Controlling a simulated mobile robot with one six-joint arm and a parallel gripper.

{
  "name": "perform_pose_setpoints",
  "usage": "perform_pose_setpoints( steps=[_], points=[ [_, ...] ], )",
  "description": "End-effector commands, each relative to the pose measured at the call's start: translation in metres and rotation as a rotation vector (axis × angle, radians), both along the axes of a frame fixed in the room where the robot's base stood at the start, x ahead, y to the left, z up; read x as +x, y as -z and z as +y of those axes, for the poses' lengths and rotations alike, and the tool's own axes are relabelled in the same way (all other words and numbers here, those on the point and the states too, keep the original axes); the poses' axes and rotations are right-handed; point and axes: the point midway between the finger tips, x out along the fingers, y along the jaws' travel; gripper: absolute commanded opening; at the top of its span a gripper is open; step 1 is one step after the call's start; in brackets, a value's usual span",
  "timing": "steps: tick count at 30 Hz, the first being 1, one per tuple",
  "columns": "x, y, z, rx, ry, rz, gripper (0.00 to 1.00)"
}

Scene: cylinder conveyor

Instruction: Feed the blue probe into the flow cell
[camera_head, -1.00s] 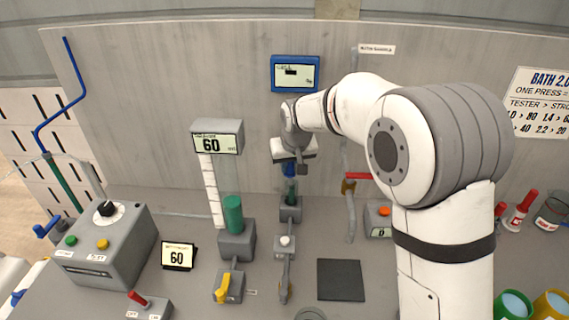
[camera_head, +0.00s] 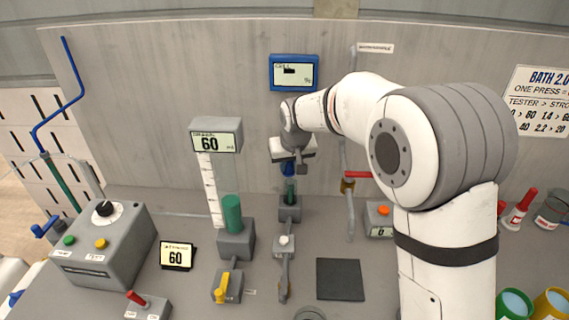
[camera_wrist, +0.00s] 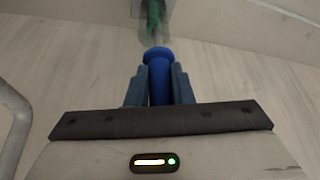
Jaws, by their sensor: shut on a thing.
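The blue probe (camera_wrist: 159,80) is held between the two fingers of my gripper (camera_wrist: 159,86) in the wrist view. Its blue top end points toward the green-filled flow cell (camera_wrist: 151,20). In the head view my gripper (camera_head: 289,165) is above the flow cell (camera_head: 289,193), a narrow clear tube with green liquid on a grey block. A bit of the blue probe (camera_head: 288,170) shows just over the tube. The probe's lower end and whether it is inside the tube cannot be told.
A blue-framed display (camera_head: 293,72) is on the wall behind. A green cylinder (camera_head: 232,213) under a meter reading 60 stands to the left. A pipe with a red handle (camera_head: 357,174) stands close to the right. A dark square pad (camera_head: 340,279) lies in front.

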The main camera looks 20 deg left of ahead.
Motion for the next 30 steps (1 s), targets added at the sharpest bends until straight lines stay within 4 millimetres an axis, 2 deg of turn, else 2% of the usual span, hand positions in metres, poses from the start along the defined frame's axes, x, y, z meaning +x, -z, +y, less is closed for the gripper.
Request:
perform_pose_setpoints(
  steps=[4, 5, 14, 23, 30],
  points=[
    [-0.004, 0.003, 0.003, 0.002, -0.002, 0.01, 0.0],
    [-0.004, 0.004, 0.003, 0.002, -0.002, 0.01, 0.21],
    [-0.003, 0.003, 0.002, -0.001, -0.001, 0.007, 0.46],
    [-0.002, 0.0, 0.001, -0.001, -0.001, 0.005, 0.46],
    [-0.004, -0.021, -0.004, 0.0, 0.001, 0.003, 0.46]
  ],
)
